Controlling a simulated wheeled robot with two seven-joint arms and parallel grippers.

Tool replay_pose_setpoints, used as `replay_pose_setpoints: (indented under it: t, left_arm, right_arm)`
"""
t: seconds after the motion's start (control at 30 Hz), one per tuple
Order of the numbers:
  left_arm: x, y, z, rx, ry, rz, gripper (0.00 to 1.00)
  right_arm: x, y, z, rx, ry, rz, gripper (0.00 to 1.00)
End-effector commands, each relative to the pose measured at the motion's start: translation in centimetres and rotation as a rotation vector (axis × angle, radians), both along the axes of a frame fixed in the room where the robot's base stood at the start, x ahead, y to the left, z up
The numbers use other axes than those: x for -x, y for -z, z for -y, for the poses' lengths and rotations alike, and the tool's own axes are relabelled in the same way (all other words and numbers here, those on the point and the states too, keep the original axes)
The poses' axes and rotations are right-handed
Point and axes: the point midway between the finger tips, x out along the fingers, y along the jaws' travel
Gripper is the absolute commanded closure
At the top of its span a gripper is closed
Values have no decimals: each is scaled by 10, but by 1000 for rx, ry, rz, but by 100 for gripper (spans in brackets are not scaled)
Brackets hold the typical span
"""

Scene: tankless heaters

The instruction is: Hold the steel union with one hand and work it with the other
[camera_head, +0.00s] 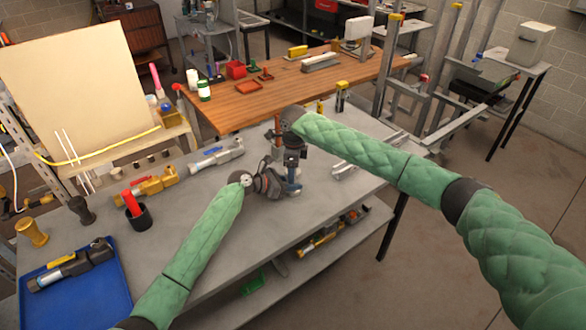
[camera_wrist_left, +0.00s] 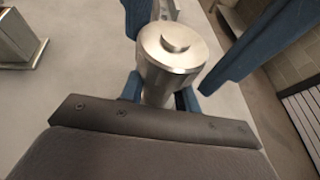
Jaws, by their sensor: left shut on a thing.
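The steel union (camera_wrist_left: 172,52) is a shiny cylinder with a small round knob on its end, seen close up in the left wrist view. My left gripper (camera_wrist_left: 160,96) is shut on it, with blue fingers on both sides of its lower body. In the head view the left gripper (camera_head: 284,186) is at the bench's right part, and the grippers mostly hide the union. My right gripper (camera_head: 293,166) comes down from above, close to the left one. Its two blue fingers (camera_wrist_left: 268,45) show in the left wrist view, spread apart beyond the union and not closed on it.
The grey bench (camera_head: 215,225) holds a blue tray (camera_head: 95,300) with a tool, a black cup (camera_head: 138,217) with a red-handled item, and yellow (camera_head: 150,185) and silver (camera_head: 217,155) fittings. An upright copper-coloured pipe (camera_head: 278,130) stands just behind the grippers. A wooden table (camera_head: 300,90) is behind.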

Motion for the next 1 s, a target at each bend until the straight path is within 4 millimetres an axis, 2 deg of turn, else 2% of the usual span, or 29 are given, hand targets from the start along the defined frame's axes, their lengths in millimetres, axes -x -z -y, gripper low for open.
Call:
replay_pose_setpoints:
  t: [0.03,0.17,0.2,0.33,0.43,1.0]
  left_arm:
    - [0,-1,0,1,0,1,100]
    - [0,-1,0,1,0,0,100]
    - [0,-1,0,1,0,0,100]
    - [0,-1,0,1,0,1,100]
    - [0,-1,0,1,0,0,100]
    - [0,-1,0,1,0,0,100]
  right_arm:
    - [0,0,0,0,0,0,52]
    - [0,0,0,0,0,0,78]
    - [0,0,0,0,0,0,79]
    - [0,0,0,-1,-39,1,79]
    - [0,0,0,-3,-134,2,79]
    - [0,0,1,-17,-924,14,79]
